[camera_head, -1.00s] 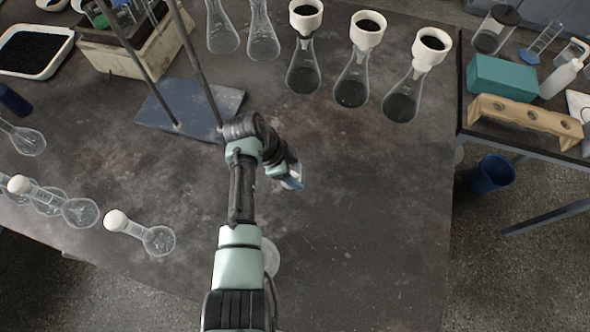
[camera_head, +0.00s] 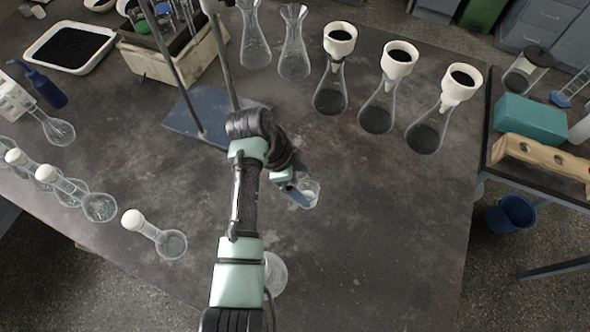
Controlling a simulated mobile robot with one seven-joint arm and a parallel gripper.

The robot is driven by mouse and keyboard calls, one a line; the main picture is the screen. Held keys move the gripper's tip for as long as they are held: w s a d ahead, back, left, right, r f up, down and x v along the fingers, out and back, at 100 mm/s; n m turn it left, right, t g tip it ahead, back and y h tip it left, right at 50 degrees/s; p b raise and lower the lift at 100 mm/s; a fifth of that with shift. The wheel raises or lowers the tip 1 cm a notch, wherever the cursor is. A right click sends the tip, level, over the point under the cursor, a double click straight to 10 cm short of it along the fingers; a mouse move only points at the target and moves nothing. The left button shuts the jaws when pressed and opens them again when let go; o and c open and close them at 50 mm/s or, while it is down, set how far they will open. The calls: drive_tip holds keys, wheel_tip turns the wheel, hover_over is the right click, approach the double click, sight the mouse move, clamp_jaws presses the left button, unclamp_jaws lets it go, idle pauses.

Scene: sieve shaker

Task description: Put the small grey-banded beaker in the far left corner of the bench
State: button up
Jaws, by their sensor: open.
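A small clear glass beaker (camera_head: 312,189) is at the middle of the bench (camera_head: 400,215), right at the tip of my gripper (camera_head: 302,192). My gripper is open, with a blue finger against or just in front of the beaker's left side. I cannot tell whether the beaker is between the fingers, or whether it touches the bench. No grey band can be made out on it. Another clear glass vessel (camera_head: 275,273) stands nearer, partly hidden behind my arm.
A white tray of dark grains (camera_head: 108,45) lies near the far left corner, with small cups around it. A stand with a blue base (camera_head: 190,125) and rods is left of my gripper. Several funnel-topped flasks (camera_head: 377,112) stand far right, round flasks (camera_head: 172,244) at left.

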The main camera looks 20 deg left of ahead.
drive_tip(key=w+r+n+t+y, duration=0.1)
drive_tip(key=w+r+t, duration=0.3)
drive_tip(key=r, duration=0.5)
drive_tip(key=w+r+n+t+y, duration=0.2)
drive_tip(key=w+r, duration=0.4)
drive_tip(key=r, duration=0.3)
drive_tip(key=w+d+r+n+t, duration=0.2)
drive_tip(key=r+t, duration=0.2)
drive_tip(key=r, duration=0.6)
drive_tip(key=w+d+r+n+t, duration=0.2)
drive_tip(key=d+r+t, duration=0.15)
drive_tip(key=r, duration=0.65)
drive_tip(key=s+d+r+n+t, duration=0.2)
drive_tip(key=s+r+t, duration=0.2)
drive_tip(key=r, duration=0.5)
drive_tip(key=s+d+r+n+t, duration=0.2)
drive_tip(key=s+r+t, duration=0.2)
drive_tip(key=s+r, duration=0.4)
drive_tip(key=s+d+r+n+t+y, duration=0.1)
drive_tip(key=s+r+t, duration=0.3)
drive_tip(key=r, duration=0.8)
drive_tip(key=shift+s+d+n, duration=0.45)
drive_tip(key=shift+s+n, duration=0.25)
drive_tip(key=shift+s, duration=0.5)
drive_tip(key=shift+f, duration=0.1)
